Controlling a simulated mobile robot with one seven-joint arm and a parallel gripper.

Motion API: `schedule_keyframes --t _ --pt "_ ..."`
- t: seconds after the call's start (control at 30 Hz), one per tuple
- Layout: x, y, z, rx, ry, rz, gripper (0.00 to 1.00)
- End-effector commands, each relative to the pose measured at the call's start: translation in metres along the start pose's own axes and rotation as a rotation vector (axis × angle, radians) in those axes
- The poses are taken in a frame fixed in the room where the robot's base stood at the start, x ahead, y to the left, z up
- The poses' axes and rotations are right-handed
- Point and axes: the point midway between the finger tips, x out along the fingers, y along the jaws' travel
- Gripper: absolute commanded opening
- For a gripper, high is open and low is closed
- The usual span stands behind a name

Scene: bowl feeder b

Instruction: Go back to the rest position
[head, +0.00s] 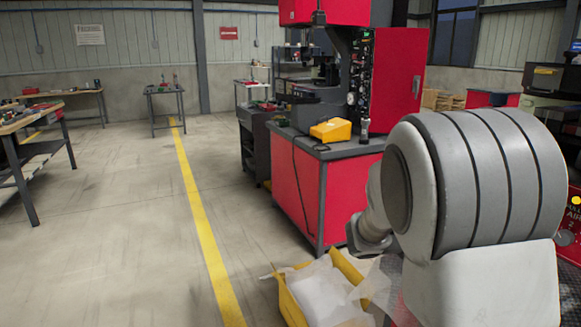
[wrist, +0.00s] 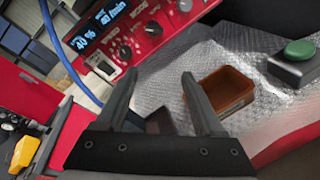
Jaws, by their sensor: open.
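My gripper (wrist: 160,73) shows in the wrist view with its two dark fingers apart and nothing held between them. It is above a silvery, textured surface (wrist: 200,62), tilted in the picture. A small orange-brown open tray (wrist: 228,90) lies on that surface, just right of the right finger and apart from it as far as I can tell. A dark flat patch shows low between the fingers; I cannot tell what it is. In the head view my arm fills the right foreground and my gripper is hidden.
A red control panel (wrist: 152,42) with knobs and a blue display stands beyond the fingers, a blue cable to its left. A grey box with a green button (wrist: 299,50) is at right. A yellow bin (head: 293,306) with white bags is on the floor. Open floor lies left.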

Motion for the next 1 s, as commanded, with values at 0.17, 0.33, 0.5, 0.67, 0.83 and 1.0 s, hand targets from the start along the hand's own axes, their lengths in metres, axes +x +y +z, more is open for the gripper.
schedule_keyframes --t 0.17,0.33,0.5,0.67,0.83,1.0 --pt "-0.024 -0.051 0.034 0.246 0.113 -0.244 0.7" --pt "-0.061 -0.093 0.05 0.469 0.234 -0.457 0.7" --pt "-0.108 -0.125 0.058 0.686 0.365 -0.65 0.7" --pt "-0.158 -0.147 0.061 0.882 0.496 -0.817 0.7" --pt "-0.209 -0.159 0.064 1.068 0.633 -0.969 0.7" --pt "-0.252 -0.165 0.067 1.22 0.755 -1.091 0.7"
